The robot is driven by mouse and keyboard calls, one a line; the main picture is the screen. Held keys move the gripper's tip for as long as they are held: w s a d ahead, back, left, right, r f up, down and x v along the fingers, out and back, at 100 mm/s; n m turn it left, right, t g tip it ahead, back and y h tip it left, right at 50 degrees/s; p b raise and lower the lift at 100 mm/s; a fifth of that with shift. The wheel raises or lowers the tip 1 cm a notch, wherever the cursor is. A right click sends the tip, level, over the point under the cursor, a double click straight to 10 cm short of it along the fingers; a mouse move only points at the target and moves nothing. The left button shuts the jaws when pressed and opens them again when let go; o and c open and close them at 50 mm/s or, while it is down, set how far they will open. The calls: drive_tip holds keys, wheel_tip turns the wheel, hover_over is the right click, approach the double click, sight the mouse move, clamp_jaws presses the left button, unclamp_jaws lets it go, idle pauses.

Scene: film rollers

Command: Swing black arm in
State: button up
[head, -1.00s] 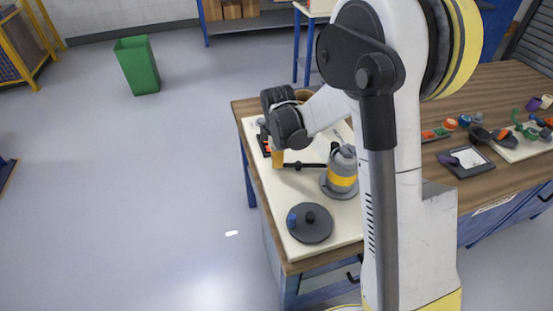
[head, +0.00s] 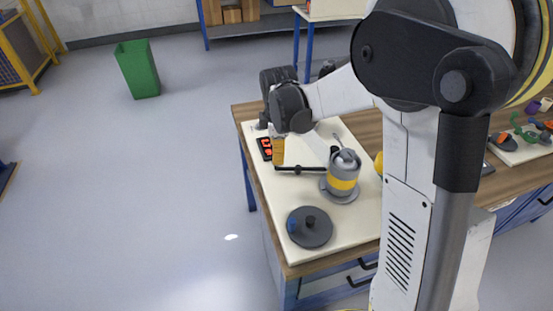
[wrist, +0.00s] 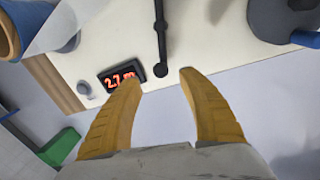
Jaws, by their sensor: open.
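The black arm (head: 302,169) is a thin dark bar on the cream board, reaching left from beside a grey cylinder with a yellow band (head: 343,180). In the wrist view the black arm (wrist: 160,35) comes down from the top edge and ends in a round knob. My gripper (head: 278,152) is above the board near the bar's free left end. In the wrist view its two yellow fingers (wrist: 158,79) are apart and empty, with the knob between and just beyond the tips. I cannot tell the height gap between fingers and knob.
A black display with red digits (wrist: 122,75) lies beside the left finger in the wrist view. A dark disc with a blue knob (head: 310,230) sits at the board's near end. A green bin (head: 138,68) stands on the floor. Open floor lies left of the table.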

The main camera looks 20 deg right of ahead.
drive_tip(key=r, duration=0.3)
drive_tip(key=s+r, duration=0.1)
drive_tip(key=r, duration=0.1)
drive_tip(key=shift+a+r, duration=0.1)
drive_tip(key=shift+a, duration=0.05)
drive_tip(key=s+r+m+t, duration=0.2)
drive_tip(key=s+m, duration=0.5)
drive_tip(key=s, duration=0.4)
drive_tip(key=s+r+m+t, duration=0.3)
drive_tip(key=s+m, duration=0.5)
drive_tip(key=s, duration=0.3)
drive_tip(key=shift+d+r+m, duration=0.2)
drive_tip(key=shift+r+m, duration=0.1)
drive_tip(key=shift+r, duration=0.3)
idle(0.3)
